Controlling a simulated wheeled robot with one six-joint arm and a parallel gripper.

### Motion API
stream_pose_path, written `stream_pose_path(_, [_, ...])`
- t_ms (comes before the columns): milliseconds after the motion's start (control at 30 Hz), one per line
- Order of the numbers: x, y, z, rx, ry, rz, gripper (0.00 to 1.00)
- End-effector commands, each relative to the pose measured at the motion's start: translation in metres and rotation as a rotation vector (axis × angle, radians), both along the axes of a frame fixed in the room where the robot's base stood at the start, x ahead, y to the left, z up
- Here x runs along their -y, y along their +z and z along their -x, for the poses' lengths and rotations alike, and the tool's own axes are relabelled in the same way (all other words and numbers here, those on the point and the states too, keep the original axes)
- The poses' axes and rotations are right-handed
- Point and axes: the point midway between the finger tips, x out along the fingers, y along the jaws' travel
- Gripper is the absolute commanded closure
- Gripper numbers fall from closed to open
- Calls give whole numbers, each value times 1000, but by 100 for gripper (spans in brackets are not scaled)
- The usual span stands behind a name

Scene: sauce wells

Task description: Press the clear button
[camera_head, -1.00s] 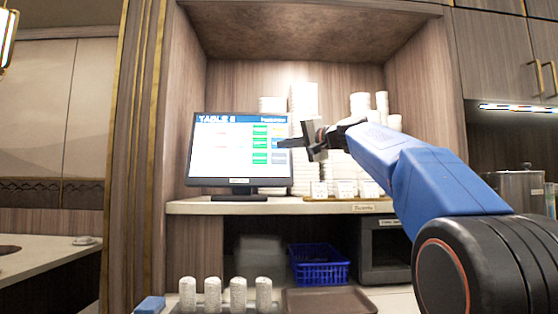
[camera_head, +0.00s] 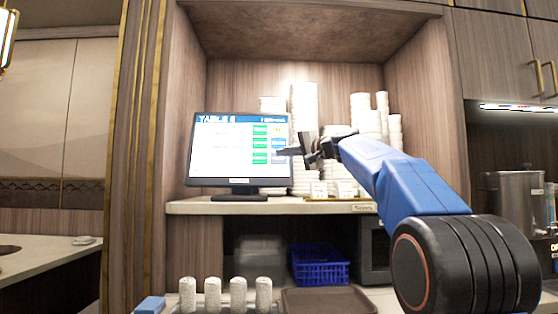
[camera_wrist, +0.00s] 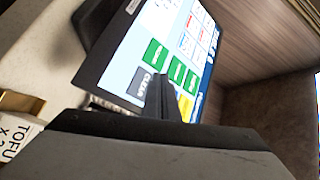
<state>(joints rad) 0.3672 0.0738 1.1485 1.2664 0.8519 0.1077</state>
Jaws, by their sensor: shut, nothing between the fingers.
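The touchscreen monitor (camera_head: 220,160) stands on the shelf, with a table order page and a column of green buttons near its right side. In the wrist view, the grey clear button (camera_wrist: 143,82) shows at the near lower corner of the screen, beside a green button (camera_wrist: 155,54). My gripper (camera_head: 281,152) is shut and empty, its tips at the lower right part of the screen. In the wrist view my gripper (camera_wrist: 160,82) shows as a dark finger just beside the clear button, partly covering its edge. I cannot tell whether it touches the screen.
Stacks of white dishes (camera_head: 304,135) stand on the shelf right of the monitor. A label card reading tofu (camera_wrist: 14,138) is close by in the wrist view. A blue basket (camera_head: 320,270) sits below the shelf. White rolls (camera_head: 238,294) stand at the front.

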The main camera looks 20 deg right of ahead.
Motion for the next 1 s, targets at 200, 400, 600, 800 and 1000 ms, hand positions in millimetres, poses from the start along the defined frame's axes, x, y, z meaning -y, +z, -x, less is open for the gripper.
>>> stream_pose_path(200, [5,-5,-16,0,1,0,100])
stream_pose_path(400, [6,-6,-20,1,1,1,100])
stream_pose_path(600, [6,-6,-20,1,1,1,100])
stream_pose_path(800, [6,-6,-20,1,1,1,100])
stream_pose_path(1000, [6,-6,-20,0,1,1,100])
